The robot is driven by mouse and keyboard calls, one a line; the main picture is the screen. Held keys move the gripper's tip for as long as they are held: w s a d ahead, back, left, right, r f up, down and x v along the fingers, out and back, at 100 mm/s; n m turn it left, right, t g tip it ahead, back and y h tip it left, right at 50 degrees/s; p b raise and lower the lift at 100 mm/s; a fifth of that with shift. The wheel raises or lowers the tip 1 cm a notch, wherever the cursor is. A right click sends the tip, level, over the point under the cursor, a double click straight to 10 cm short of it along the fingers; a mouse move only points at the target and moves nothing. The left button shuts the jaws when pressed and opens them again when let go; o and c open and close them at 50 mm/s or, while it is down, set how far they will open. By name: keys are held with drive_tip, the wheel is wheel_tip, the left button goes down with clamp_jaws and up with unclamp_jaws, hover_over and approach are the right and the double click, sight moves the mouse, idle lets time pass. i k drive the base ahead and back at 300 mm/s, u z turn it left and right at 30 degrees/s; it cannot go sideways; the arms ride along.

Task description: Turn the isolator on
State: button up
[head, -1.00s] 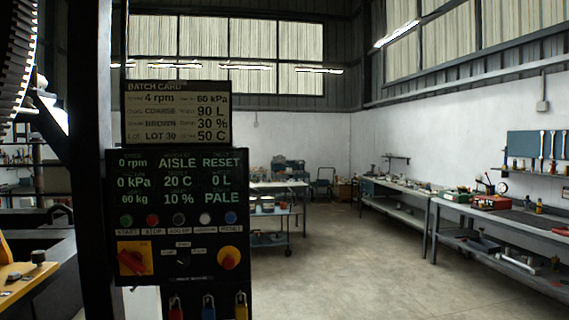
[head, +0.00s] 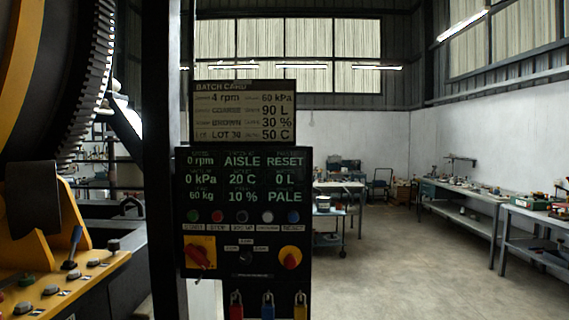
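The likely isolator is a red rotary handle on a yellow square plate (head: 200,254), at the lower left of a black control panel (head: 244,262). The handle looks tilted diagonally; its position marks are too small to read. A red round knob on a yellow base (head: 290,257) sits at the panel's lower right. A row of small coloured buttons (head: 244,216) runs above them. The display (head: 244,178) reads 0 rpm, 0 kPa, AISLE, RESET and PALE among other values. My gripper is not in view.
A batch card (head: 243,112) is above the panel. Red, blue and yellow padlocks (head: 268,305) hang below it. A dark post (head: 165,160) stands just left. A large toothed drum (head: 80,80) and a yellow console (head: 65,285) with levers fill the left. Open floor (head: 390,265) lies right, before workbenches (head: 460,200).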

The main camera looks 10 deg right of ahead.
sight(198, 254)
drive_tip(key=u, duration=0.45)
drive_tip(key=k, duration=0.55)
drive_tip(key=u, duration=0.95)
drive_tip(key=i, duration=0.7)
drive_tip(key=z, duration=0.55)
drive_tip(key=i, duration=0.6)
drive_tip(key=z, duration=0.55)
